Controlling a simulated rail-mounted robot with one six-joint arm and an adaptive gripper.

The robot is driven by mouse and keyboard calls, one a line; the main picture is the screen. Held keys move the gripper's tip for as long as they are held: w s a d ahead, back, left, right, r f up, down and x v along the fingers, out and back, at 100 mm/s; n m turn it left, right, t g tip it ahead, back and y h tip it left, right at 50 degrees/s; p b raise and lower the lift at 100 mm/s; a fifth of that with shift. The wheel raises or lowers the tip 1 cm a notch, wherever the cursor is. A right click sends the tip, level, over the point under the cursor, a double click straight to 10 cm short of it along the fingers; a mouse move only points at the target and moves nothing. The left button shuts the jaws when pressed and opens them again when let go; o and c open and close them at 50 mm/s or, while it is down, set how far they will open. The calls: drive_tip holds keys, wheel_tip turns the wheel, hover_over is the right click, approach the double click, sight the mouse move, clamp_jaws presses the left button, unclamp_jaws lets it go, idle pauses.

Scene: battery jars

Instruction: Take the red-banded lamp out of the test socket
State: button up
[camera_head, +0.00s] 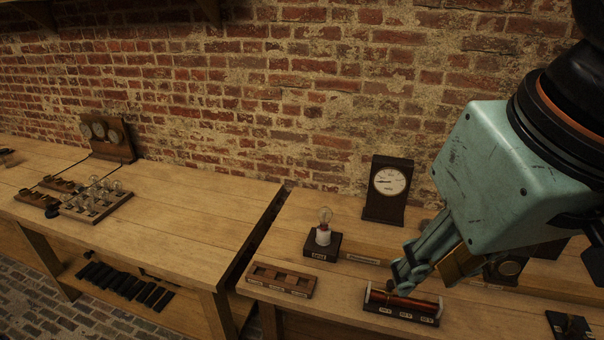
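I see nothing clearly held.
A wooden tray with empty compartments (281,280) lies left of the tray of rods. A dark-cased dial meter (388,188) stands behind, near the brick wall. A gap separates the left bench (190,220), which bears a rack of several lamps (96,200) and a gauge panel (107,138).

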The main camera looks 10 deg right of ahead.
drive_tip(key=o, duration=0.3)
drive_tip(key=shift+w, duration=0.25)
drive_tip(key=shift+o, duration=0.2)
drive_tip(key=n+g+p, duration=0.1)
drive_tip(key=p, duration=0.3)
hover_over(322, 220)
drive_tip(key=d, duration=0.2)
drive_tip(key=f, duration=2.3)
drive_tip(key=shift+s+a+f, duration=0.1)
drive_tip(key=shift+a+f, duration=0.1)
drive_tip(key=shift+f, duration=0.1)
drive_tip(key=shift+w+f+n, duration=0.3)
drive_tip(key=shift+w+f, duration=0.1)
drive_tip(key=shift+f, duration=0.1)
drive_tip(key=shift+f, duration=0.1)
drive_tip(key=shift+a+b+x, duration=0.2)
drive_tip(key=shift+b+x, duration=0.4)
drive_tip(key=shift+x, duration=6.2)
